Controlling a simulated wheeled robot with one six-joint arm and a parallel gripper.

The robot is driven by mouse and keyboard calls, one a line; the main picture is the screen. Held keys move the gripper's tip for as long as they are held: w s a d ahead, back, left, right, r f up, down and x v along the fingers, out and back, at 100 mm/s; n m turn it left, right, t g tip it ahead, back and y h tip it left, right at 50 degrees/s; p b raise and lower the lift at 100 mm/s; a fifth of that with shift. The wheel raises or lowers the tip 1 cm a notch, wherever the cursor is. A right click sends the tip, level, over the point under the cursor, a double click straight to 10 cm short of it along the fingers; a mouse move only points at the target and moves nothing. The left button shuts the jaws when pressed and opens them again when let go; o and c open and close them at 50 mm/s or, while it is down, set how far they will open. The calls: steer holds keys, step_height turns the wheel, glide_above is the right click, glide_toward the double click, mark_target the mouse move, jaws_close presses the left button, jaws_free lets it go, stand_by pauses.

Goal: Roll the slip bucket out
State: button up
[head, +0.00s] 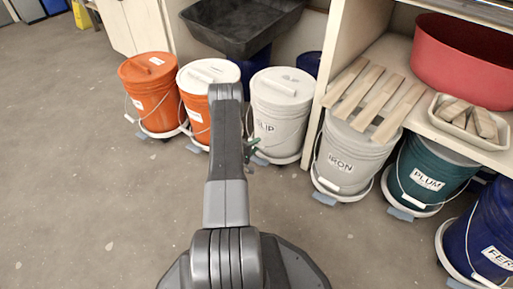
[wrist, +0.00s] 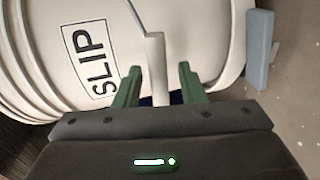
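The slip bucket (head: 282,105) is pale grey-white with a lid and a "SLIP" label, upright on a white round dolly (head: 280,159) in the row of buckets. In the wrist view the slip bucket (wrist: 40,45) fills the upper left. A pale tubular grip (wrist: 155,55), apparently of its bail, lies between the two green fingers of my gripper (wrist: 157,80). Gaps show on both sides, so the gripper is open around it. In the head view my gripper (head: 251,150) is low at the bucket's front left, mostly hidden by my arm.
An orange bucket (head: 150,92) and a white-lidded orange bucket (head: 195,106) stand to the left. The floor (head: 90,200) in front is clear.

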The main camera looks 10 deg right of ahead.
steer(key=shift+w+d, duration=0.35)
steer(key=shift+d, duration=0.15)
jaws_close()
